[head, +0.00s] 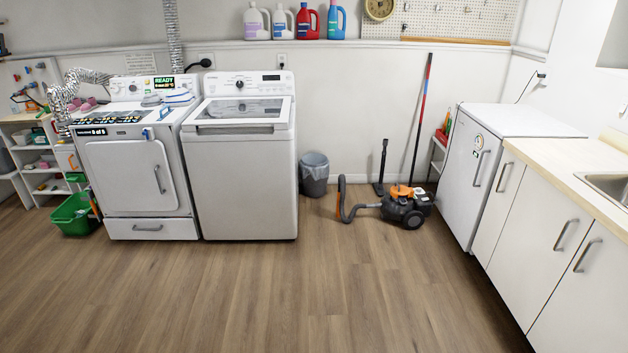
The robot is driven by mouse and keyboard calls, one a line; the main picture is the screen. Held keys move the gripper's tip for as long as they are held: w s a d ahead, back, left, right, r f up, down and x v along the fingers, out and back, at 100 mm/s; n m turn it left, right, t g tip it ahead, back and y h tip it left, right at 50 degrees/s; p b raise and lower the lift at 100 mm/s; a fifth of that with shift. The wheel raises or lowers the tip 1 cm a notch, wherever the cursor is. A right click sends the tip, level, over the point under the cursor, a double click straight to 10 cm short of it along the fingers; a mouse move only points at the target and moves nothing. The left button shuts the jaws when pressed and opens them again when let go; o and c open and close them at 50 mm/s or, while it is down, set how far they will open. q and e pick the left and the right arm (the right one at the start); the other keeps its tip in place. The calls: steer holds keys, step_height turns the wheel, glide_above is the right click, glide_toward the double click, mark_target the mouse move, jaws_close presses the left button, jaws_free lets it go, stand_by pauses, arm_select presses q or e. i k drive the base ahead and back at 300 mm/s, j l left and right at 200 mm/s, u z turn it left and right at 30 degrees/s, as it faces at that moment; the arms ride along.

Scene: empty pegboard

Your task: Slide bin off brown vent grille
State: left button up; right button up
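A dark grey bin (315,180) with a light liner over its rim stands upright on the wood floor against the back wall. It is just right of the white top-loading washer. I cannot make out a brown vent grille; the floor under the bin is hidden by it. A green bin (72,213) also sits on the floor at the far left, beside the dryer. Neither of my grippers is in view.
The washer (240,180) and dryer (130,180) stand left of the grey bin. An orange and black vacuum (402,207), its hose (343,200) near the bin, lies right. A white fridge (470,175) and counter (560,168) line the right. The foreground floor is clear.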

mark_target(311, 187)
steer(key=i+z, duration=0.2)
steer(key=i, duration=3.3)
